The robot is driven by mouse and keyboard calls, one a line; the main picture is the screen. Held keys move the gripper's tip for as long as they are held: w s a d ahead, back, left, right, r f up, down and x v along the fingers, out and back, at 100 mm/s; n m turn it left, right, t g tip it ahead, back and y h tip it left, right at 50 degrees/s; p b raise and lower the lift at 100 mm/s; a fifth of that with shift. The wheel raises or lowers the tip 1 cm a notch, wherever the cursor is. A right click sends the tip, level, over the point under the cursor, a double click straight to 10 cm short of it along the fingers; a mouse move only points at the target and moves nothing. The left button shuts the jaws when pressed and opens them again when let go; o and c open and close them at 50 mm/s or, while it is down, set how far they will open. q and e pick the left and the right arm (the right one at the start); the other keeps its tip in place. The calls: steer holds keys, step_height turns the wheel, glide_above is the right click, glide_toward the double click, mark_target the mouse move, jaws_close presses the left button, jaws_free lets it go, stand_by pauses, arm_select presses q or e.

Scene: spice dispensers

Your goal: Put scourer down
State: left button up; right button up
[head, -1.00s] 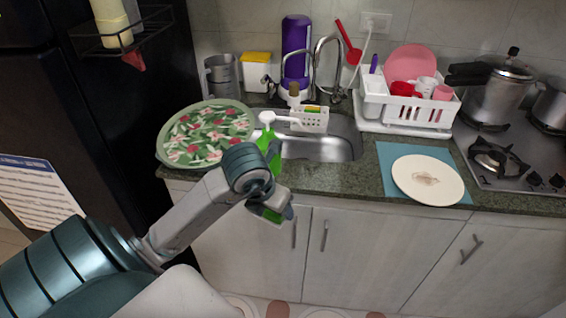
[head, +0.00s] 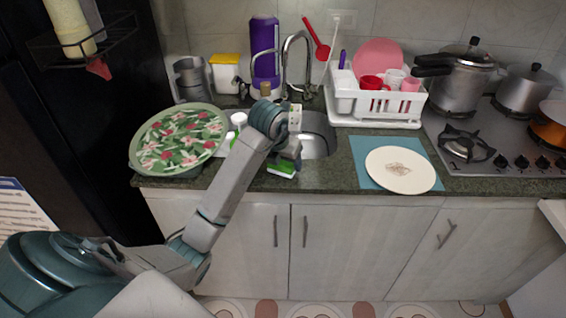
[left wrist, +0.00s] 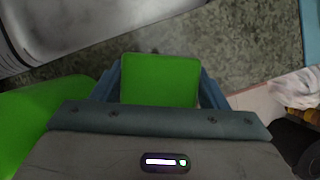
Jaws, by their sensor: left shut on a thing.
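The scourer (head: 281,168) is a green block. It shows at the sink's front edge in the head view and as a green square (left wrist: 160,80) in the left wrist view. My left gripper (head: 287,161) is shut on it, with a blue finger on each side. In the wrist view it is over the speckled counter (left wrist: 225,40), beside the metal sink (left wrist: 60,30). I cannot tell whether the scourer touches the counter. My arm hides part of the sink. My right gripper is in neither view.
A floral round tray (head: 178,140) lies left of the sink. A white plate (head: 400,170) on a blue mat (head: 362,163) lies to the right. A white dish rack (head: 375,108) stands behind the mat. A green bottle, partly hidden, stands by my arm.

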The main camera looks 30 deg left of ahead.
arm_select(q)
steer(key=shift+w+f, duration=0.1)
steer(key=shift+f, duration=0.85)
steer(key=o, duration=0.9)
steer(key=shift+o, duration=0.2)
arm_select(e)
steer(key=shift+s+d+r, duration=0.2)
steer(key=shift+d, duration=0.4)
